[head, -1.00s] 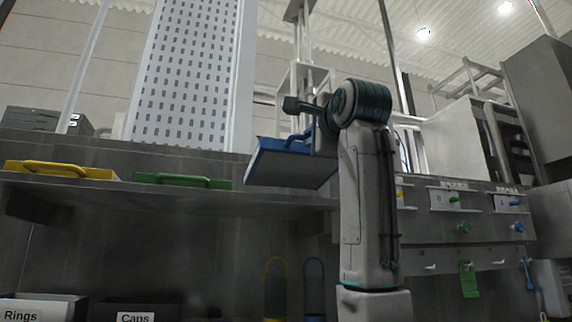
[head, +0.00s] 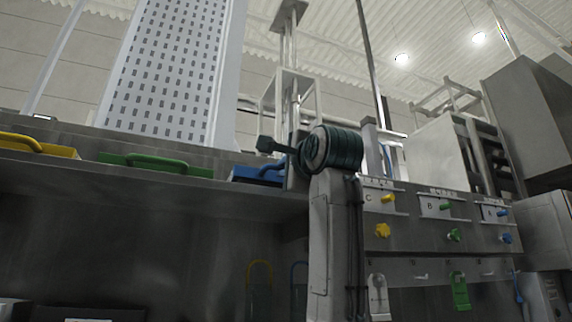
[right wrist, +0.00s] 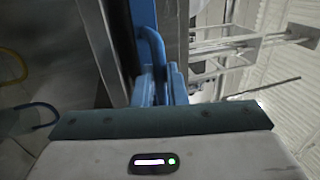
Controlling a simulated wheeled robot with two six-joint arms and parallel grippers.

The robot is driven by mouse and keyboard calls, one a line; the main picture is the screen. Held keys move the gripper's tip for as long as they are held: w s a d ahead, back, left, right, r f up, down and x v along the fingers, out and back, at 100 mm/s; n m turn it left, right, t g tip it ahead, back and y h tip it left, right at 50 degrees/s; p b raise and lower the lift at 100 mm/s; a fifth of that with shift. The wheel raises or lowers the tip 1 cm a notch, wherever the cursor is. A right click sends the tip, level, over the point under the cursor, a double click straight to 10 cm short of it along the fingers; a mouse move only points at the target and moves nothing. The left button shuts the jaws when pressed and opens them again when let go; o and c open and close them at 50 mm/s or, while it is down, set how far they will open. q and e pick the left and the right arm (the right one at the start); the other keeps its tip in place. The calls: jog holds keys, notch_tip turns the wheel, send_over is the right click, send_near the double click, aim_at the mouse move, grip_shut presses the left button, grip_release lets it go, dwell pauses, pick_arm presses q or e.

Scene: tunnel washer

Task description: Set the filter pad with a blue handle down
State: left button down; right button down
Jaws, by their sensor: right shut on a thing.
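The filter pad with a blue handle (head: 243,174) is at the shelf, to the right of the green-handled pad. It looks about level with the shelf top; I cannot tell whether it rests fully on it. My right gripper (head: 284,168) is at the blue handle, partly hidden by my own wrist. In the right wrist view, the gripper's fingers (right wrist: 160,86) are shut on the blue handle (right wrist: 152,42), with the blue pad (right wrist: 142,14) beside it. My left gripper is not in view.
The green-handled pad (head: 150,166) and yellow-handled pad (head: 35,147) lie on the steel shelf (head: 150,187) to the left. A panel with coloured knobs (head: 453,236) and hooks stands at right. A tall perforated white panel (head: 170,65) rises behind the shelf.

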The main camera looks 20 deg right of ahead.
pick_arm(q)
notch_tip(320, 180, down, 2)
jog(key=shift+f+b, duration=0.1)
jog(key=shift+b, duration=0.7)
pick_arm(e)
jog(key=shift+s+f, duration=0.2)
jog(key=shift+f, duration=0.45)
jog(key=shift+s+f, duration=0.15)
jog(key=shift+f, duration=0.45)
pick_arm(q)
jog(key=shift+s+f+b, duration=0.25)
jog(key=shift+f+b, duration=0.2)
jog(key=shift+b, duration=0.05)
pick_arm(e)
jog(key=shift+f, duration=0.6)
jog(key=c, duration=1.4)
grip_release()
